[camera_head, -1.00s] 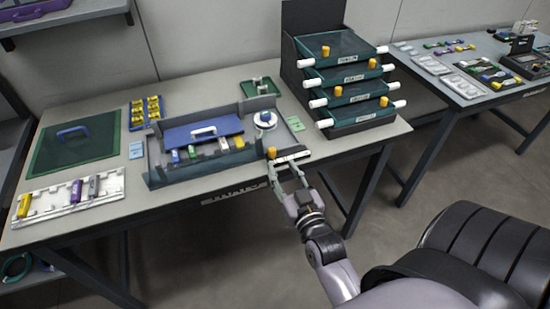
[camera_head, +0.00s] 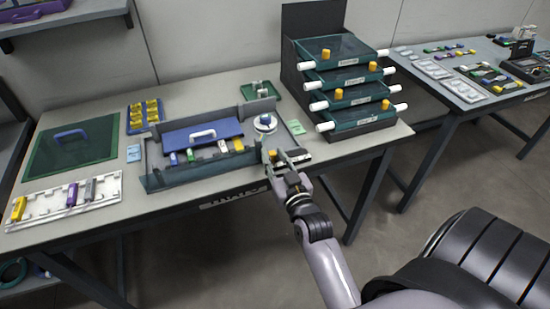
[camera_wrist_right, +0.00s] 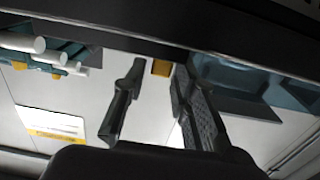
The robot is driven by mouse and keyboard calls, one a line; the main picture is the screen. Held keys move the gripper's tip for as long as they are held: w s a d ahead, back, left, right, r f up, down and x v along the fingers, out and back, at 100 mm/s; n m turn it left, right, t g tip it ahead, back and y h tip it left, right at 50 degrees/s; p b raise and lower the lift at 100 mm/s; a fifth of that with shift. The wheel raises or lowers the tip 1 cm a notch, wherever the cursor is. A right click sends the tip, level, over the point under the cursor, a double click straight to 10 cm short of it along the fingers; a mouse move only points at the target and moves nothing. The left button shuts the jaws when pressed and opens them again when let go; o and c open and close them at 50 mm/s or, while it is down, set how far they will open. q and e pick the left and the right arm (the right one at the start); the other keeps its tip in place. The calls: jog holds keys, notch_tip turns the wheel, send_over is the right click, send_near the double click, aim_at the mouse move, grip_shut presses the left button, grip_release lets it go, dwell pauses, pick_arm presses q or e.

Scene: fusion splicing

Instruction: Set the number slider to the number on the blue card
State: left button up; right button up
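The number slider (camera_head: 303,158) is a dark bar with a pale strip at the table's front edge, right of the blue-lidded tray. Its orange knob (camera_head: 272,156) stands at the left end and also shows in the right wrist view (camera_wrist_right: 162,67). My right gripper (camera_head: 279,161) is open at the slider. My left gripper is not in view.
A grey tray with a blue lid (camera_head: 203,131) and a white spool (camera_head: 265,123) stand left of the slider. A green card (camera_head: 296,127) lies behind it. A drawer rack (camera_head: 345,85) with orange knobs and white handles stands at the back right.

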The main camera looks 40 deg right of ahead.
aim_at(308, 157)
grip_shut()
dwell(0.5)
jog(key=d, duration=0.2)
jog(key=s+d, duration=0.1)
jog(key=d, duration=0.2)
jog(key=s+d+p, duration=0.1)
jog(key=d, duration=0.2)
jog(key=shift+f, duration=0.1)
jog(key=shift+s+d, duration=0.1)
jog(key=shift+d, duration=0.4)
jog(key=shift+o, duration=1.5)
grip_release()
jog(key=shift+d, duration=0.15)
jog(key=shift+s, duration=0.1)
